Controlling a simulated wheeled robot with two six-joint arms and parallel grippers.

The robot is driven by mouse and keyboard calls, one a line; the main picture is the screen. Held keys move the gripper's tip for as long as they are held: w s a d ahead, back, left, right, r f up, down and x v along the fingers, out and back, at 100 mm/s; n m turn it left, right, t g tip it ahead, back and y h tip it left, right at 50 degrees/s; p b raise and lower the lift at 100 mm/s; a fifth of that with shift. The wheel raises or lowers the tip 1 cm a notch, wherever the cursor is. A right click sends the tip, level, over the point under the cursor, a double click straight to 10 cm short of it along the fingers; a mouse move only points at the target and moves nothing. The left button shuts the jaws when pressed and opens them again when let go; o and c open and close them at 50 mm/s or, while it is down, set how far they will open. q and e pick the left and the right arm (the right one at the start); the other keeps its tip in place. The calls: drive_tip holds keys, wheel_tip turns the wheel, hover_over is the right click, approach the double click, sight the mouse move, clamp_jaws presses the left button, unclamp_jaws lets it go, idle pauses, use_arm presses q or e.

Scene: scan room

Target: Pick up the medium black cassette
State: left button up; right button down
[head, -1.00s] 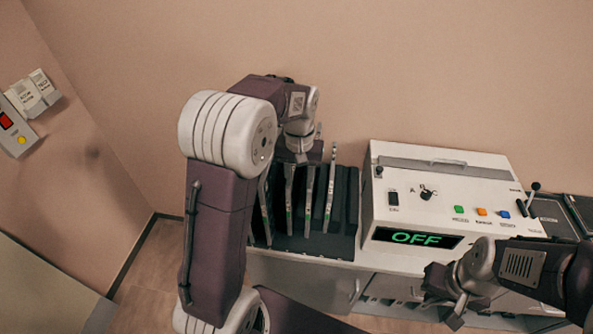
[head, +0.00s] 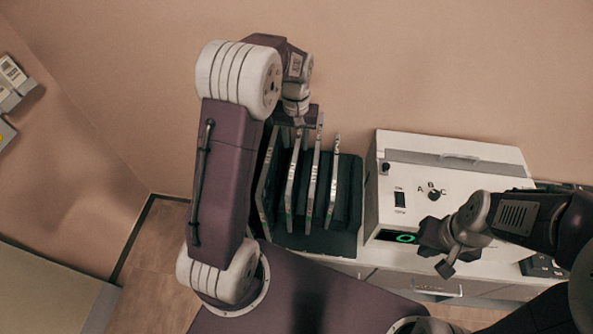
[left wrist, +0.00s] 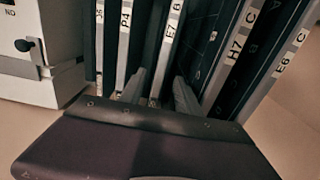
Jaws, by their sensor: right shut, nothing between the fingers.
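Several dark cassettes with pale labelled edges stand upright in a black rack (head: 345,205). In the left wrist view the edges read J6, P4, E7 B, H7 C and E6 C. My left gripper (head: 303,122) is over the rack's far part. In the left wrist view my left gripper (left wrist: 160,92) is open, its fingers apart on either side of the E7 B cassette (left wrist: 168,45); I cannot tell whether they touch it. The cassettes' lower ends are hidden, and which is the medium one is not marked. My right gripper (head: 445,266) is shut and empty, in front of the white machine.
The P4 cassette (left wrist: 123,45) and H7 C cassette (left wrist: 232,55) stand close on both sides. A wall rises behind.

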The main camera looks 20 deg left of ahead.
sight(297, 147)
use_arm(q)
drive_tip(key=shift+w+a+f, duration=0.1)
drive_tip(key=shift+w+f, duration=0.15)
wheel_tip(297, 147, down, 5)
drive_tip(key=shift+w+p, duration=0.1)
drive_tip(key=shift+p, duration=0.5)
clamp_jaws()
drive_tip(key=shift+w+r, duration=0.1)
idle(0.6)
